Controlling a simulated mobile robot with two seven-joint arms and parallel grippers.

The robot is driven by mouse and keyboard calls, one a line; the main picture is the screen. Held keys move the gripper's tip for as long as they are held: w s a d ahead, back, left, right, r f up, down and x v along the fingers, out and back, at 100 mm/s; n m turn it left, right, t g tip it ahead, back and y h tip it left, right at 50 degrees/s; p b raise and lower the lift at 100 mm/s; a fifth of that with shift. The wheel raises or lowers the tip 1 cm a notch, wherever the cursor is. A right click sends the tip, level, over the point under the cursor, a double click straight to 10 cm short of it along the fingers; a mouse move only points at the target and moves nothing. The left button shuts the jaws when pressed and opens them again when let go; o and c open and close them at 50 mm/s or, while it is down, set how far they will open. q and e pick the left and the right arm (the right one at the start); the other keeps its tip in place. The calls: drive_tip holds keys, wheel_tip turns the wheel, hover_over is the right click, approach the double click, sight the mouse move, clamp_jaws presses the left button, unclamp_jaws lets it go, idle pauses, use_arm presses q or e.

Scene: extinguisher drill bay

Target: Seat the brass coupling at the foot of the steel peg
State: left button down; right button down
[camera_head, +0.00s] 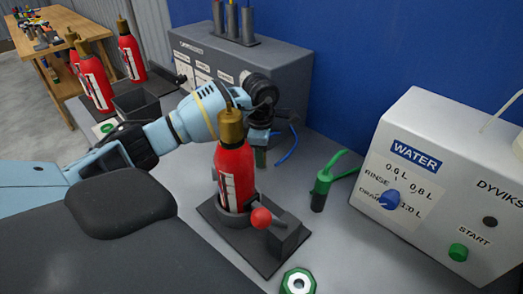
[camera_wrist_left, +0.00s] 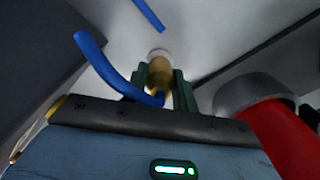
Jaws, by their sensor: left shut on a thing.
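My left gripper (camera_head: 261,157) points down behind the red extinguisher in the head view, its green fingertips mostly hidden there. In the left wrist view the gripper (camera_wrist_left: 160,88) is shut on the brass coupling (camera_wrist_left: 159,70), a tan-gold piece between the two green fingers. A pale round end shows just beyond the coupling; I cannot tell whether it is the steel peg. The coupling and the peg are hidden in the head view. My right gripper is not in view.
A red extinguisher (camera_head: 236,166) stands in a dark clamp base (camera_head: 272,256) close to my left gripper. A blue hose (camera_wrist_left: 95,52) curves beside the fingers. A green-handled tool (camera_head: 322,184), a WATER unit (camera_head: 440,150) and a grey cabinet (camera_head: 290,68) stand around. A green-ringed nut (camera_head: 298,281) lies in front.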

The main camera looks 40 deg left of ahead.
use_arm(q)
drive_tip(key=shift+f, duration=0.2)
drive_tip(key=c, duration=1)
unclamp_jaws()
drive_tip(key=shift+c, duration=0.2)
wheel_tip(320, 180, up, 8)
drive_tip(key=shift+f, duration=0.1)
idle(0.4)
